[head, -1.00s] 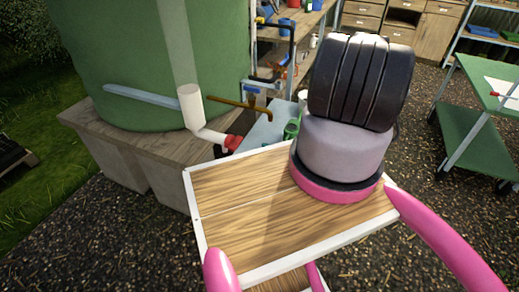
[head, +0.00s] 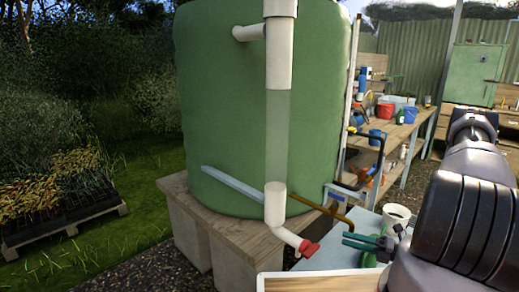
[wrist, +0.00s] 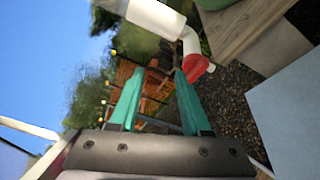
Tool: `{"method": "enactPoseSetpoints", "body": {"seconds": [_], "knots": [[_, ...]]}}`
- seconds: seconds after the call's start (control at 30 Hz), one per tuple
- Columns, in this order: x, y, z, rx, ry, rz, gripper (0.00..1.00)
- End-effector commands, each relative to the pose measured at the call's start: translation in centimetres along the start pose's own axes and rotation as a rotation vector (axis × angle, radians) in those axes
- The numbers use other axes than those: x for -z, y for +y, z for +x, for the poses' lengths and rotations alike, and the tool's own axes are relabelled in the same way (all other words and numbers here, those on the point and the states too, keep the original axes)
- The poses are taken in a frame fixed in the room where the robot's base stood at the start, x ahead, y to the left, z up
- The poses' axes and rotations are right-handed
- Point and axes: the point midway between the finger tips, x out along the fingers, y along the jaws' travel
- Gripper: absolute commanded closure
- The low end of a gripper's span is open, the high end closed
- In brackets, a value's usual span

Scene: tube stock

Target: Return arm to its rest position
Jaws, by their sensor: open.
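My arm fills the right side of the head view. My gripper (head: 364,242) shows there partly, with teal fingers pointing left, just right of the red pipe end. In the wrist view my gripper (wrist: 157,90) is open, its two teal fingers apart with nothing between them. The white pipe with a red end (wrist: 196,68) appears close to the right finger in that view; I cannot tell whether they touch.
A green tank (head: 225,120) stands on a wooden plinth (head: 235,232), with a clear-and-white pipe (head: 277,135) in front. A grey-blue surface (head: 335,255) lies beside the gripper. A workbench (head: 405,130) is behind. A pallet of plants (head: 65,215) stands left on grass.

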Motion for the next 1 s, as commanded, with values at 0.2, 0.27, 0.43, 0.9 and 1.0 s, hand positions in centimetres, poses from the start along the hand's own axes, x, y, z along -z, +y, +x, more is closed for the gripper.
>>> {"method": "enactPoseSetpoints", "body": {"seconds": [0.2, 0.27, 0.43, 0.9, 1.0], "knots": [[-3.5, 5.8, 0.9, -0.019, 0.218, -0.276, 0.53], [-4.2, 7.3, 1.2, -0.024, 0.277, -0.349, 0.53], [-5.7, 11.7, 1.8, -0.039, 0.44, -0.562, 0.53], [-7.3, 23.3, 2.7, -0.075, 0.876, -1.162, 0.53], [-7.4, 25.6, 2.8, -0.08, 0.963, -1.293, 0.53]]}}
